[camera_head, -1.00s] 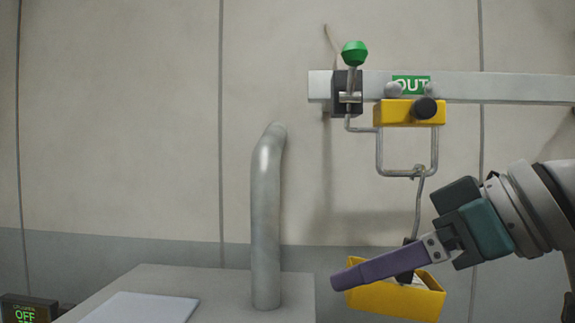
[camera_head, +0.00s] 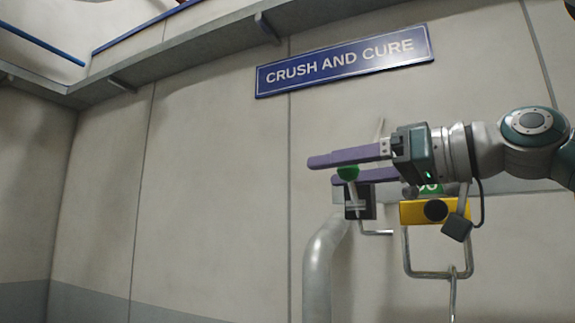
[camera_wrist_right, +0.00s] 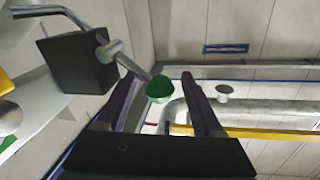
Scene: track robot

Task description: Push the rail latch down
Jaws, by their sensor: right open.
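The rail latch has a green knob (camera_head: 348,172) on a short metal lever, fixed to a dark block (camera_head: 367,203) at the left end of the rail. The lever stands up from the block, knob on top. My right gripper (camera_head: 324,171) is open at knob height, its purple fingers pointing left. The knob appears between the two fingers, and the right wrist view also shows the knob (camera_wrist_right: 159,89) between them, with space to the right finger. Contact with the left finger cannot be told. The rail is mostly hidden by my right gripper. My left gripper is not in view.
A yellow hanger block (camera_head: 428,212) with a metal loop hangs from the rail, right of the latch, below my right wrist. A thick grey pipe (camera_head: 318,265) rises at the lower left of the latch. A blue sign (camera_head: 345,60) is above. The wall at left is clear.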

